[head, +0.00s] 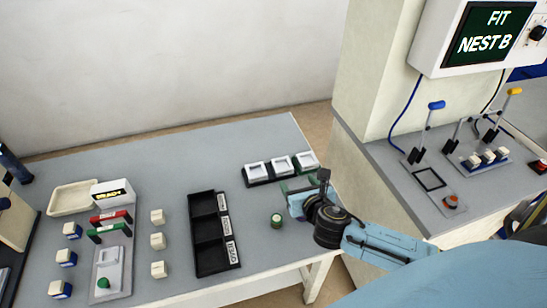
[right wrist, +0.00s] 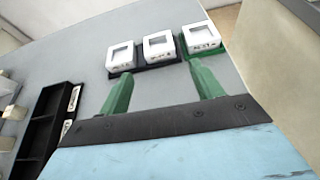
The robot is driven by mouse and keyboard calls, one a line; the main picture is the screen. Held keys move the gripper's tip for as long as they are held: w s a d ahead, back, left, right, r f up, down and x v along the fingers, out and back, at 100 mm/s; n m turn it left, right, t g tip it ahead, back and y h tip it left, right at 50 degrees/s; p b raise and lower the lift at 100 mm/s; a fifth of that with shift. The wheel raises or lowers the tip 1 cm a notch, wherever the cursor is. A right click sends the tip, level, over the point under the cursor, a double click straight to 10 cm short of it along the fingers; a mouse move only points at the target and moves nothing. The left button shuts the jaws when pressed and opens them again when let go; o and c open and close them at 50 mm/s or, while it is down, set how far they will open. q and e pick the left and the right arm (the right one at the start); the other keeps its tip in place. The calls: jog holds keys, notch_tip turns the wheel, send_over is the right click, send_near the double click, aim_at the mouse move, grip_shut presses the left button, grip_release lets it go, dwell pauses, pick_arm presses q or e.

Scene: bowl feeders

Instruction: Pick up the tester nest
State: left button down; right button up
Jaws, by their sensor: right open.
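Three white nests with square openings stand in a row at the table's back right edge: the left nest (head: 256,169), the middle nest (head: 281,165) and the right nest (head: 305,161). In the right wrist view, the left nest (right wrist: 122,56), middle nest (right wrist: 158,47) and right nest (right wrist: 202,37) show small labels too small to read. The left two sit on black bases, the right one on a green base. My right gripper (head: 293,188) is open and empty; its green fingers (right wrist: 163,86) are apart, on the near side of the nests. My left gripper is not in view.
A black compartment tray (head: 208,245) and a green round item (head: 277,220) are on the table. White blocks (head: 158,241) and a cream tray (head: 73,198) stand left. The right bench holds a black square frame (head: 430,179) and levers. A screen (head: 480,33) reads "FIT NEST B".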

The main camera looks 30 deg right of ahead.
jog(key=b, duration=0.2)
send_near(280, 160)
jog(key=shift+w+d+f, duration=0.4)
jog(key=shift+w+f, duration=0.15)
jog(key=shift+f, duration=0.15)
jog(key=shift+w, duration=0.15)
jog(key=shift+w+f, duration=0.15)
jog(key=shift+w, duration=0.15)
jog(key=b+x, duration=0.1)
jog(key=x, duration=0.2)
jog(key=shift+w+b, duration=0.35)
jog(key=shift+w, duration=0.1)
jog(key=shift+w+f, duration=0.15)
jog(key=shift+w, duration=0.15)
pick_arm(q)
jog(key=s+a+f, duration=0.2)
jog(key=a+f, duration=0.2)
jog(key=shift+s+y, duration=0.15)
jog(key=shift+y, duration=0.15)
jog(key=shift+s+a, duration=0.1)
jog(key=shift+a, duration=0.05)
pick_arm(e)
jog(key=shift+d, duration=0.1)
jog(key=c, duration=0.8)
